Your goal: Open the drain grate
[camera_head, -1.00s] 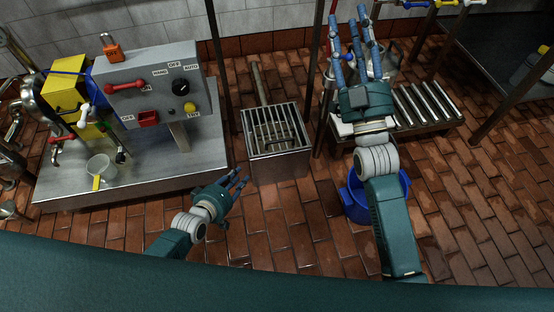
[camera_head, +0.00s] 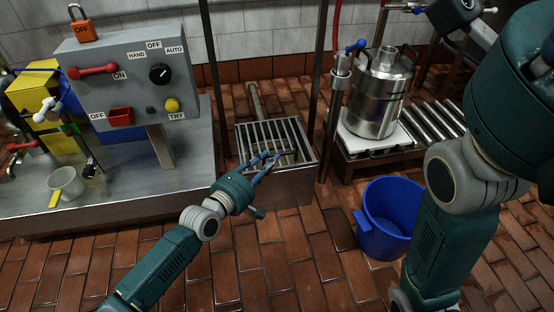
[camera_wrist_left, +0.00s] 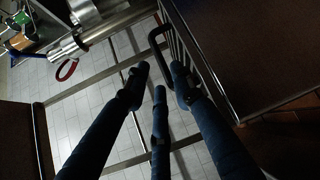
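The drain grate (camera_head: 250,138) is a barred metal grid on top of a box-like drain set in the brick floor, near the middle of the head view. It lies flat and has a dark handle. My left gripper (camera_head: 268,162) reaches over its near edge, with its blue fingers by the handle. In the left wrist view, the fingers (camera_wrist_left: 160,78) are spread apart and hold nothing visible. The dark curved handle (camera_wrist_left: 152,38) runs close beside the right-hand finger; I cannot tell if they touch. My right gripper's fingers are not in view.
A thin post rises on either side of the drain. A blue bucket (camera_head: 384,222) and a steel canister (camera_head: 376,98) stand at right. Floor in front is clear.

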